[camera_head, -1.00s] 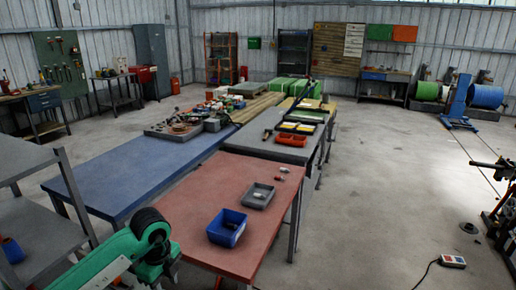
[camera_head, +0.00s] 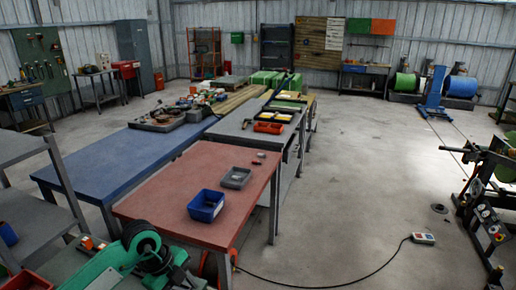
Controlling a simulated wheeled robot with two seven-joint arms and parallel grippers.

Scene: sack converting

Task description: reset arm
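My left arm (camera_head: 118,262), green with black joints, comes in at the lower left, in front of the red-topped table (camera_head: 185,172). Its gripper is not clearly visible; the dark parts at the bottom edge do not show any fingers I can make out. My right arm and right gripper are not in view. A blue bin (camera_head: 206,205) stands on the red table near its front edge. A small grey tray (camera_head: 236,178) lies behind it, with a small reddish item beside it.
A blue table (camera_head: 100,160) and a grey bench (camera_head: 245,122) adjoin the red one. Grey shelving (camera_head: 35,225) stands at the left. A cable with a control box (camera_head: 424,238) lies on the floor. Machinery (camera_head: 485,195) stands at the right. The floor between is open.

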